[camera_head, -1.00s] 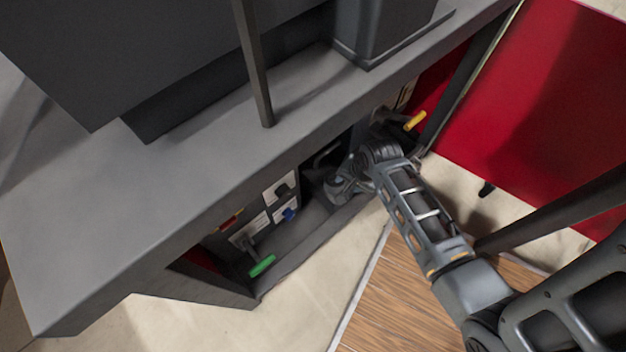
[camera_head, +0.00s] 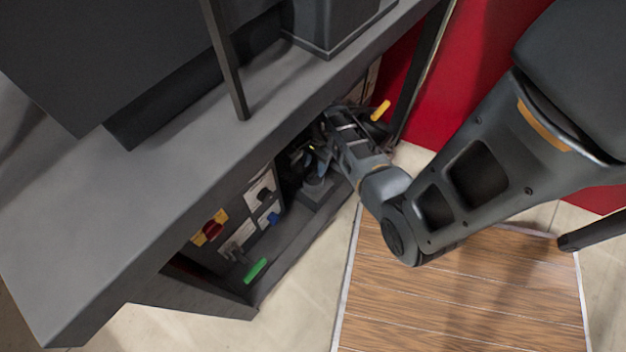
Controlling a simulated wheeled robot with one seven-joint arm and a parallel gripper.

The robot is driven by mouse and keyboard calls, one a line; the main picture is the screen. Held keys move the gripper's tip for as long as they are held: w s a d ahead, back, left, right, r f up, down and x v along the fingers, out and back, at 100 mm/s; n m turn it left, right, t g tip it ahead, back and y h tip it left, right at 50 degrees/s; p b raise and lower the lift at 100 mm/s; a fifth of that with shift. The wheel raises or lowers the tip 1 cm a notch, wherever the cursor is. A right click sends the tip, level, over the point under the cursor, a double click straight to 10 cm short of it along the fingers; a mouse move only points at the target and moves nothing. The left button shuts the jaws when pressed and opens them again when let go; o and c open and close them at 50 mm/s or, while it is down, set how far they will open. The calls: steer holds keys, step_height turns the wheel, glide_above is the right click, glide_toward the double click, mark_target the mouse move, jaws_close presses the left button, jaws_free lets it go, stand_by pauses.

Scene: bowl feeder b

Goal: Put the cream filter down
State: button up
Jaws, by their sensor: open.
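I cannot make out the cream filter in the camera_head view. My gripper (camera_head: 314,164) is at the end of my arm, inside the dark recess under the grey machine top. It is small, shadowed and partly hidden by my wrist, and its jaws are open. A dark rounded part stands close by it in the recess, and I cannot tell whether they touch.
The grey machine top (camera_head: 130,195) overhangs the recess. On its panel are a red-and-yellow switch (camera_head: 209,228), a blue knob (camera_head: 273,218) and a green handle (camera_head: 255,271). A yellow handle (camera_head: 380,110) is beside my arm. Wooden floor (camera_head: 450,300) lies clear in front.

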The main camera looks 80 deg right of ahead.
mark_target(314, 173)
steer(key=f+b, duration=0.1)
steer(key=f, duration=0.2)
steer(key=shift+a, duration=0.2)
jaws_close()
stand_by(0.3)
